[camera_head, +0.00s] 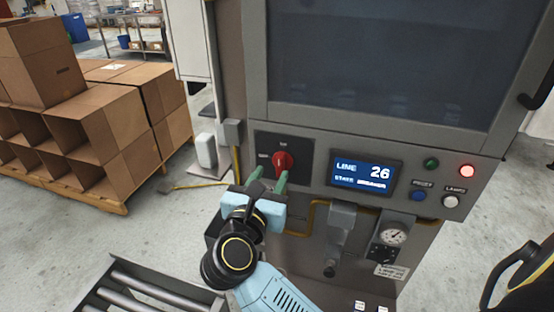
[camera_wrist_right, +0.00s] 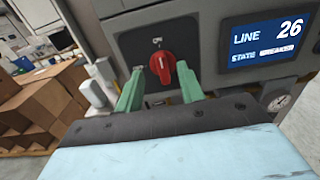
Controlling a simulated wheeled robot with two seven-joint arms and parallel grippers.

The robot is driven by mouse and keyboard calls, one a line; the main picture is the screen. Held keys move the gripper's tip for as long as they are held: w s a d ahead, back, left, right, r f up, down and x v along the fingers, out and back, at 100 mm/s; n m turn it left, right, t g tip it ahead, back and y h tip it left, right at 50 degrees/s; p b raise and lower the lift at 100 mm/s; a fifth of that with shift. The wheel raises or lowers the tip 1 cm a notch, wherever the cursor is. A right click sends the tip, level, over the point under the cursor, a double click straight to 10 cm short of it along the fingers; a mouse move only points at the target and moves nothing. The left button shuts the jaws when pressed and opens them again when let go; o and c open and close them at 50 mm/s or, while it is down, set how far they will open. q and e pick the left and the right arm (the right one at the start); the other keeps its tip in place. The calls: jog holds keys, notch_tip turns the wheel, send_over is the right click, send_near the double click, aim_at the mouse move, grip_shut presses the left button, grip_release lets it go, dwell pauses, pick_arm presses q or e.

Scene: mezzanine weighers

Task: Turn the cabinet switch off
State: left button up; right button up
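The cabinet switch is a red rotary knob (camera_head: 283,161) on a dark plate on the grey cabinet (camera_head: 400,146), left of the display. It also shows in the right wrist view (camera_wrist_right: 162,67), with its handle pointing roughly upright. My right gripper (camera_head: 268,180) has pale green fingers and is just below and in front of the knob. In the right wrist view the two fingers (camera_wrist_right: 158,82) stand apart, one on each side below the knob, with nothing between them. I cannot tell whether a finger touches the knob. My left gripper is not in view.
A lit display (camera_head: 364,174) reading LINE 26 is right of the knob, with several lamps and buttons further right. A gauge (camera_head: 394,236) sits below it. Cardboard boxes (camera_head: 85,130) on a pallet stand at left. A roller conveyor (camera_head: 140,290) is at lower left.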

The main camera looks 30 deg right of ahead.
aim_at(279, 160)
jog(key=x, duration=0.5)
jog(key=shift+w+d+p, duration=0.2)
jog(key=shift+p, duration=0.1)
grip_shut()
